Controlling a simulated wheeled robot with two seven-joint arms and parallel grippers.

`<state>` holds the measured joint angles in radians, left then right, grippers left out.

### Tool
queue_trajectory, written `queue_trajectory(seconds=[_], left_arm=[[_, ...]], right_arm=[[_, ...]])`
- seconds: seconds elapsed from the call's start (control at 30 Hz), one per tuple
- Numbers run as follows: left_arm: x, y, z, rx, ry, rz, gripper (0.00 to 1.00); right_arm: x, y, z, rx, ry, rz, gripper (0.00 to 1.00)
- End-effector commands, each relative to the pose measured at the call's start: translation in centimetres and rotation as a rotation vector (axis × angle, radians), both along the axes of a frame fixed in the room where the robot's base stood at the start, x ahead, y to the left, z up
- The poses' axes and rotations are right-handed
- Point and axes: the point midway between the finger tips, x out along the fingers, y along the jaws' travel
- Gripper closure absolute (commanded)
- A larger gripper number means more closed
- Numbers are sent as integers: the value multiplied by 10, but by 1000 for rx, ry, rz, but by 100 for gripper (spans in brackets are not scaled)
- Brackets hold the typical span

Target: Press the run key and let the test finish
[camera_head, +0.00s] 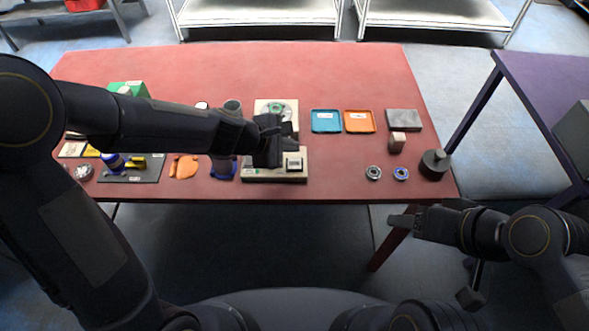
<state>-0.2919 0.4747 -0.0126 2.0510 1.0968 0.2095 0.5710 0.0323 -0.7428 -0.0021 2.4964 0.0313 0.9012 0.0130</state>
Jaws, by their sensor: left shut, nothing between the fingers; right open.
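A beige test device (262,177) lies near the front edge of the red table, with a small dark-framed display (293,164) on its right part. A beige panel with a round green-and-grey disc (277,108) is directly behind it. My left gripper (272,148) is shut and empty, over the device and just left of the display. It hides the middle of the device. I cannot make out the run key or read the display, nor tell whether the fingers touch anything. My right gripper (404,222) is open and empty, in front of the table's front right edge.
A teal tray (326,129), an orange tray (359,129) and a grey slab (403,120) lie to the right. Two bearing rings (373,173) and a dark round weight (434,165) are near the right edge. A dark cylinder (232,106) and an orange item (183,167) are left of the device.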

Motion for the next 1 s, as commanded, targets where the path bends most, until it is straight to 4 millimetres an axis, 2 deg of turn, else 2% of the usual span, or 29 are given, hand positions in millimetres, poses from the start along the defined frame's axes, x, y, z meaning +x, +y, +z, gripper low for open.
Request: queue_trajectory(seconds=[0.03, 0.23, 1.0], left_arm=[[0, 0, -16, 0, 1, -1, 100], [0, 0, -34, -1, 0, -1, 100], [0, 0, -34, 0, -1, -1, 100]], right_arm=[[0, 0, -15, 0, 0, 0, 43], [0, 0, -34, 0, 0, 0, 43], [0, 0, -34, 0, 0, 0, 43]])
